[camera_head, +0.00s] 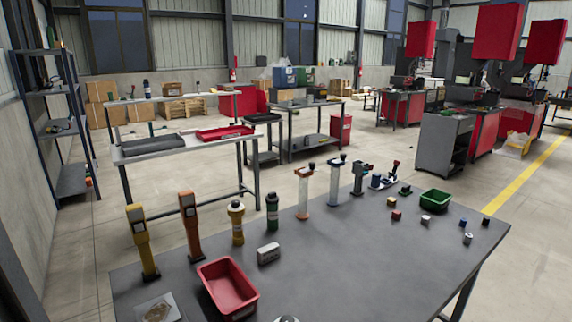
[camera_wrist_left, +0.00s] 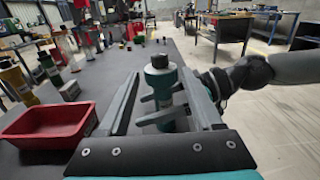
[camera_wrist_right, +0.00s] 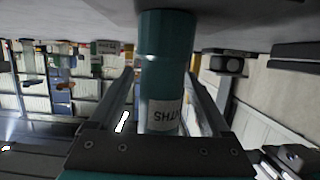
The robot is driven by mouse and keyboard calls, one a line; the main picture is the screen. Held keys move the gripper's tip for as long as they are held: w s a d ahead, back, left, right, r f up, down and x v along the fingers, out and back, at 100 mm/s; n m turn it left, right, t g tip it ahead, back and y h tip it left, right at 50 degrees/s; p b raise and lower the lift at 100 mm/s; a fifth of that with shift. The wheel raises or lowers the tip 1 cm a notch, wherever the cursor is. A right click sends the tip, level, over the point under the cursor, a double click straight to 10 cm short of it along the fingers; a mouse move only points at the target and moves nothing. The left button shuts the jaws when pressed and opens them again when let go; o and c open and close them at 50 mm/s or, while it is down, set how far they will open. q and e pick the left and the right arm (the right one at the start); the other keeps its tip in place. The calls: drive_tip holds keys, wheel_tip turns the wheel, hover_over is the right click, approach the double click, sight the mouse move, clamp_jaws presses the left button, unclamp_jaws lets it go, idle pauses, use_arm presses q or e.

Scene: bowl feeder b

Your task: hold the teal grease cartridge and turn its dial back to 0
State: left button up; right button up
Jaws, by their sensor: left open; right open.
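The teal grease cartridge (camera_wrist_left: 162,80) with a dark grey cap (camera_wrist_left: 159,61) stands upright in the left wrist view. My left gripper (camera_wrist_left: 160,73) is open, one finger on each side of it. My right gripper (camera_wrist_left: 148,109) comes in from the right, its fingers at the cartridge's body. In the right wrist view, which is upside down, the teal cylinder (camera_wrist_right: 167,50) stands between the open fingers of my right gripper (camera_wrist_right: 161,72), a white label partly showing. Gaps appear beside it. The dial reading cannot be made out. Neither gripper is clear in the head view.
On the dark table (camera_head: 370,245) stand a red tray (camera_head: 228,290), a small white-grey box (camera_head: 268,253), a dark green bottle (camera_head: 272,212), a yellow bottle (camera_head: 236,222) and two tall handled tools, yellow (camera_head: 141,240) and orange (camera_head: 190,225). A green bin (camera_head: 435,199) and small blocks lie farther right.

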drive_tip(key=v, duration=1.2)
drive_tip(key=s+d+b, duration=0.1)
drive_tip(key=s+d, duration=0.3)
drive_tip(key=s, duration=0.2)
drive_tip(key=shift+s+d, duration=0.2)
drive_tip(key=shift+d, duration=0.15)
